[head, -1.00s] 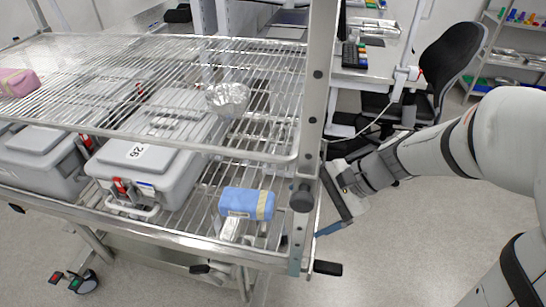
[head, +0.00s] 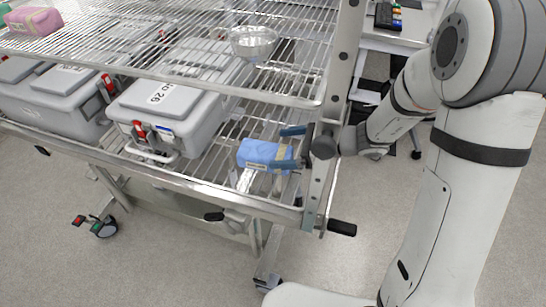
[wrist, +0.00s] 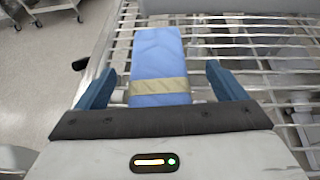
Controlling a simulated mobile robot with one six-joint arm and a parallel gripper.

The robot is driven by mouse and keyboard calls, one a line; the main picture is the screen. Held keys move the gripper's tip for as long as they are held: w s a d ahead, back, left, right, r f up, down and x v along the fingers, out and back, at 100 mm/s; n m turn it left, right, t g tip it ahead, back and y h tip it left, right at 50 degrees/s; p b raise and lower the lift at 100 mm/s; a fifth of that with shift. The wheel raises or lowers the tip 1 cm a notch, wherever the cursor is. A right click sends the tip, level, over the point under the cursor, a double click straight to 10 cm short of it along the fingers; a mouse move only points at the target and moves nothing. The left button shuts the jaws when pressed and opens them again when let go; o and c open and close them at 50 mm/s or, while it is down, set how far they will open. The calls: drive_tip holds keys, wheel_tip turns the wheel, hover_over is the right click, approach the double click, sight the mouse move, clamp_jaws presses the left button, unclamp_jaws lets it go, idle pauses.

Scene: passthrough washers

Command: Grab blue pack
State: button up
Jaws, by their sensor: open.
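The blue pack (head: 262,152) lies on the lower wire shelf (head: 222,178) near its front right corner. It is a soft blue bundle with a beige band. In the wrist view the blue pack (wrist: 157,55) sits between the two blue fingers of my gripper (wrist: 160,88), with a gap on each side. My gripper (head: 290,148) is open and reaches in from the right side of the rack, past the corner post. In the head view one finger shows behind the pack and one in front. The post and knob hide part of my gripper.
Grey lidded containers (head: 195,100) stand left of the pack on the lower shelf. The upper wire shelf (head: 150,62) holds a metal bowl (head: 254,43) and a pink pack (head: 35,21). The corner post (head: 338,90) stands beside my wrist.

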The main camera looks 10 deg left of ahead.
sight(268, 151)
drive_tip(key=x, duration=0.4)
drive_tip(key=shift+s+f, duration=0.15)
drive_tip(key=shift+s, duration=0.05)
drive_tip(key=shift+c, duration=0.3)
drive_tip(key=c, duration=1.2)
